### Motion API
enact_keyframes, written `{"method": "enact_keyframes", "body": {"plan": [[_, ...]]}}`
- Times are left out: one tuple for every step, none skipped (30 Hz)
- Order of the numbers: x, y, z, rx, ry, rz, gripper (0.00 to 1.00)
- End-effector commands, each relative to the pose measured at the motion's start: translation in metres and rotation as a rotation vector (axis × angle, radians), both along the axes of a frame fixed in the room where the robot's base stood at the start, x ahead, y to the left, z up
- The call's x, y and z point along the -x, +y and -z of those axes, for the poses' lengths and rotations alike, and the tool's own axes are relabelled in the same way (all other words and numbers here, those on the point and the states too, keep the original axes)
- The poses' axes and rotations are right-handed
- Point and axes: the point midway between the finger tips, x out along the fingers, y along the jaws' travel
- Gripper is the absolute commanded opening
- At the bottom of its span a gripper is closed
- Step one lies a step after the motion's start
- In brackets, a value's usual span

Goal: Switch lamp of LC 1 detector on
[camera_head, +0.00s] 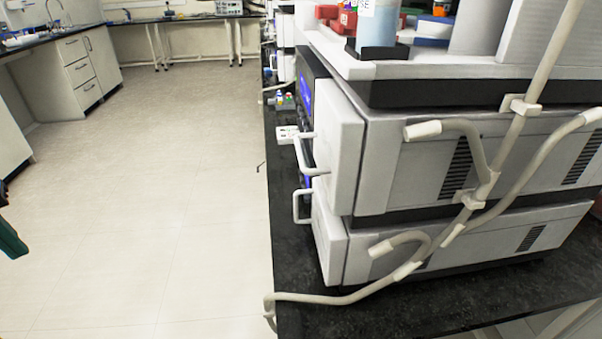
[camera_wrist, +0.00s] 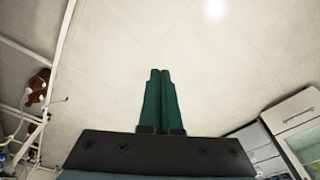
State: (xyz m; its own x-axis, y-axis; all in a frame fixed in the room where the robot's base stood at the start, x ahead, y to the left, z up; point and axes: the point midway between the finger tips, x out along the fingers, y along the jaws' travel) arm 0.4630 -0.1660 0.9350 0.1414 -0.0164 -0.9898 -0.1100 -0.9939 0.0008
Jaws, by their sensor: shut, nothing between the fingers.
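A column stack of grey-and-white instruments (camera_head: 400,150) stands on the black bench at the right in the head view, seen from its side. I cannot tell whether it is LC 1. Its front faces left and is seen edge-on, with white handles (camera_head: 303,158) and blue-lit strips. No lamp switch or label can be made out. My gripper (camera_wrist: 160,72) is shut and empty, its green fingers side by side over the pale floor in the wrist view. A green part at the left edge of the head view looks like my gripper, well apart from the stack.
Beige tubes (camera_head: 480,185) run along the stack's side and over the black bench top (camera_head: 330,322). Bottles and a tray (camera_head: 345,58) sit on top. A small white box (camera_head: 287,134) lies in front of the stack. The pale floor (camera_head: 170,200) is clear; white cabinets (camera_head: 85,70) stand far left.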

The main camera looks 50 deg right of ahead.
Motion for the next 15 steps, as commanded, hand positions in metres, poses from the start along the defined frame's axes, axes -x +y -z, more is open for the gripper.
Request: {"method": "enact_keyframes", "body": {"plan": [[-0.005,-0.004,0.004,-0.003,0.001,0.017,0.0],[-0.008,-0.008,0.008,-0.005,0.0,0.03,0.0],[-0.014,-0.014,0.014,-0.005,-0.002,0.05,0.0],[-0.019,-0.02,0.019,-0.004,-0.006,0.069,0.0],[-0.025,-0.028,0.025,-0.001,-0.009,0.091,0.0],[-0.032,-0.04,0.035,0.008,-0.013,0.122,0.0],[-0.037,-0.051,0.043,0.019,-0.018,0.147,0.0],[-0.042,-0.063,0.051,0.034,-0.023,0.172,0.0],[-0.047,-0.08,0.063,0.058,-0.027,0.207,0.0],[-0.051,-0.094,0.071,0.081,-0.031,0.229,0.0],[-0.053,-0.108,0.08,0.106,-0.035,0.253,0.0],[-0.055,-0.129,0.09,0.146,-0.04,0.281,0.0],[-0.055,-0.144,0.098,0.179,-0.042,0.301,0.0],[-0.054,-0.16,0.105,0.214,-0.044,0.317,0.0],[-0.052,-0.183,0.114,0.265,-0.044,0.338,0.0]]}}
